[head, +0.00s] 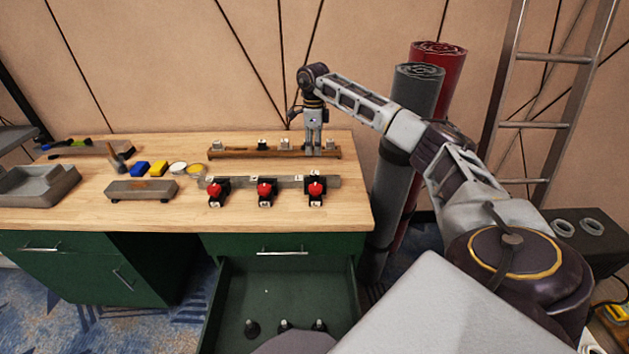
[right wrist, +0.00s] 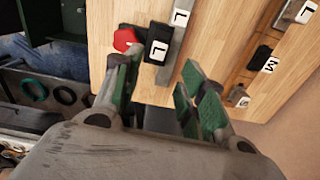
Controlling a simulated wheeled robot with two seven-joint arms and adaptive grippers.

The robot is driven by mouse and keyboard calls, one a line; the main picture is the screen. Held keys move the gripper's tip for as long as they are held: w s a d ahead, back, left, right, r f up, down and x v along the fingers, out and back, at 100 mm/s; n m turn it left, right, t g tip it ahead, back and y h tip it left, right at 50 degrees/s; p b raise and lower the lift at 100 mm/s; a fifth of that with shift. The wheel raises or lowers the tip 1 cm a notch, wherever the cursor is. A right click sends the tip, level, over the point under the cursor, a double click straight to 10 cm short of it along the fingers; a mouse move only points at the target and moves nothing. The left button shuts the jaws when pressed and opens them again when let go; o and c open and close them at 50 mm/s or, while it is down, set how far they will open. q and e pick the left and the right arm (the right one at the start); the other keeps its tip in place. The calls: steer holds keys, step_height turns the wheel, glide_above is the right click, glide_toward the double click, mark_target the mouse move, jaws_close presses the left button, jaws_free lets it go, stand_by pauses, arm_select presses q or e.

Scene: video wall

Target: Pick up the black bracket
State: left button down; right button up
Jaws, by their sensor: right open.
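A wooden rack (head: 222,153) at the back of the workbench carries several small pieces. One black piece (head: 262,144) stands on it left of my right gripper (head: 313,148). In the right wrist view, a black piece marked M (right wrist: 261,57) sits on the rack between pieces marked L and S. I cannot tell which black piece is the bracket. My right gripper points down near the rack's right end, its fingers apart and nothing between them. My left gripper is not in view.
In front of the rack, a metal rail (head: 289,184) holds red knobs on black mounts (head: 265,190). A grey block (head: 141,190), a grey tray (head: 38,184) and small blue and yellow items lie left. An open green drawer (head: 285,285) juts out below. Rolls (head: 415,90) stand right.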

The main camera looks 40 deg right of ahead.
mark_target(316, 172)
steer(key=shift+f, duration=4.05)
steer(key=shift+s, duration=0.1)
steer(key=shift+s+d+f+p, duration=0.15)
steer(key=shift+f, duration=0.85)
steer(key=shift+s+d+f+p, duration=0.1)
steer(key=shift+f+p, duration=0.05)
steer(key=shift+f, duration=1.45)
jaws_close()
